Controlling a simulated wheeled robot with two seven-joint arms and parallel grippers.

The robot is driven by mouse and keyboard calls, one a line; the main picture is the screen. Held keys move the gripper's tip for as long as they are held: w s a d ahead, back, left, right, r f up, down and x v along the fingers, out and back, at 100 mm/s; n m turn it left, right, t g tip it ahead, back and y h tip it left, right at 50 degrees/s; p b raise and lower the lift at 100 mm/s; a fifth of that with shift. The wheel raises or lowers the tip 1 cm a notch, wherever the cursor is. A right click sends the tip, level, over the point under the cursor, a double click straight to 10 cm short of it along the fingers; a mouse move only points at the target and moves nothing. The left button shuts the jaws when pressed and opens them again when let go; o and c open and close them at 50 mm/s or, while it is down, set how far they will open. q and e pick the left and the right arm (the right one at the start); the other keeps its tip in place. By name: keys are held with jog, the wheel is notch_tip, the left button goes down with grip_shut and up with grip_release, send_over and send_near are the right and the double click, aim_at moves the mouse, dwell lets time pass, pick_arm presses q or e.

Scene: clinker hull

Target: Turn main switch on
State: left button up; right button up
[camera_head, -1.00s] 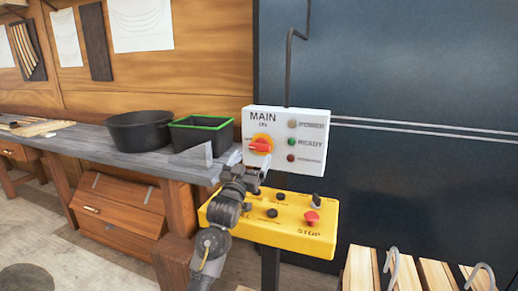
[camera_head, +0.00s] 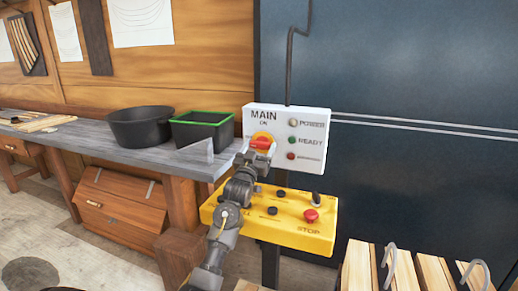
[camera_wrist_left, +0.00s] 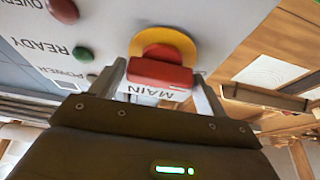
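The main switch is a red knob (camera_head: 260,143) on a yellow disc, on the white panel (camera_head: 312,166) marked MAIN and ON. The knob's bar lies roughly level in the head view. My left gripper (camera_head: 258,154) is right at the knob. In the left wrist view the red knob (camera_wrist_left: 160,74) sits between the two open fingers (camera_wrist_left: 160,88), one on each side; a small gap seems to show at each side, and I cannot tell whether they touch it. My right gripper is not in view.
Below the panel is a yellow control box (camera_head: 275,230) with black knobs and a red STOP button (camera_head: 311,215). A workbench (camera_head: 90,140) at the left holds a black bowl (camera_head: 141,127) and a green-rimmed bin (camera_head: 202,131). Wooden slats (camera_head: 432,272) stand at lower right.

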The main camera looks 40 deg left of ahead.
pick_arm(q)
jog(key=c, duration=0.6)
jog(key=shift+m, duration=0.3)
jog(key=m+h, duration=0.2)
jog(key=m, duration=0.1)
jog(key=shift+a+m+t+p, duration=0.1)
jog(key=shift+m+t+p, duration=0.2)
jog(key=shift+m, duration=0.1)
jog(key=m+h, duration=0.1)
jog(key=m, duration=0.2)
jog(key=m+h, duration=0.2)
jog(key=m, duration=0.1)
jog(key=shift+r+p, duration=0.1)
jog(key=shift+p, duration=0.3)
jog(key=m+g+h, duration=0.1)
jog(key=m, duration=0.3)
jog(key=m+g+h+p, duration=0.1)
jog(key=m, duration=0.2)
jog(key=shift+a+r+m+h, duration=0.1)
jog(key=shift+m+h, duration=0.3)
jog(key=shift+m+g, duration=0.9)
jog(key=shift+m, duration=1.1)
jog(key=shift+p, duration=0.3)
